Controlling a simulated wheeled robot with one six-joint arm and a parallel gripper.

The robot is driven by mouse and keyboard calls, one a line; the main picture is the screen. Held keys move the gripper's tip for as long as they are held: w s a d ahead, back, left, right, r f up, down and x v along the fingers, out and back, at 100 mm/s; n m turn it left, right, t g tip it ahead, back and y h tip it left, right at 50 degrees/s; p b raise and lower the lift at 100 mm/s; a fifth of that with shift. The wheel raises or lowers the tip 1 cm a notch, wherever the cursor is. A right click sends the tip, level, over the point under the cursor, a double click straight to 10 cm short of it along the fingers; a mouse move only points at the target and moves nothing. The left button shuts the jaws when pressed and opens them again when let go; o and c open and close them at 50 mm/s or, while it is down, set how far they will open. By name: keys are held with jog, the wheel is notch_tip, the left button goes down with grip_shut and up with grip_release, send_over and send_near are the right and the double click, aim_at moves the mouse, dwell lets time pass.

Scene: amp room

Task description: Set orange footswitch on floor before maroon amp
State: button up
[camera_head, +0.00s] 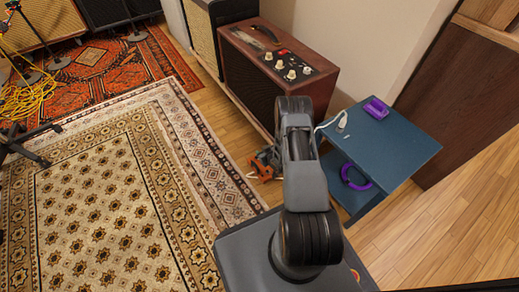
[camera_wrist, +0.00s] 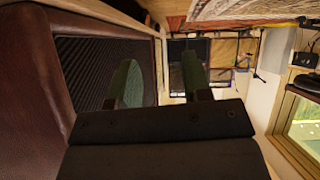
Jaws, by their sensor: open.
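The maroon amp (camera_head: 275,70) stands against the wall in the head view, knobs on top and its dark grille facing the rug. A small orange and dark shape (camera_head: 264,160) is low by the amp's front right corner, partly behind my arm. I cannot tell whether it is the orange footswitch or part of my wrist. In the wrist view my gripper (camera_wrist: 159,80) is open, with nothing visible between its green-padded fingers. The maroon amp's side and grille (camera_wrist: 105,68) fill the left there. No footswitch is clear in that view.
A blue side table (camera_head: 385,145) stands right of the amp, with a purple item (camera_head: 376,108) on top and a purple ring-shaped item (camera_head: 356,177) below. A patterned rug (camera_head: 100,215) covers the floor at left. A narrow wood-floor strip runs between rug and amps.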

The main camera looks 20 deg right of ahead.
jog(key=a+r+m+g+h, duration=0.1)
jog(key=a+r+g+h, duration=0.2)
jog(key=r, duration=2.2)
jog(key=s+a+r+g+y, duration=0.1)
jog(key=s+a+r+g, duration=0.2)
jog(key=s, duration=0.8)
jog(key=s+a+r+m+g+y, duration=0.1)
jog(key=s+a+r+g, duration=0.1)
jog(key=s+a+r, duration=0.5)
jog(key=s+r, duration=0.5)
jog(key=shift+r+g, duration=0.3)
jog(key=shift+g, duration=0.1)
jog(key=shift+s+a, duration=0.1)
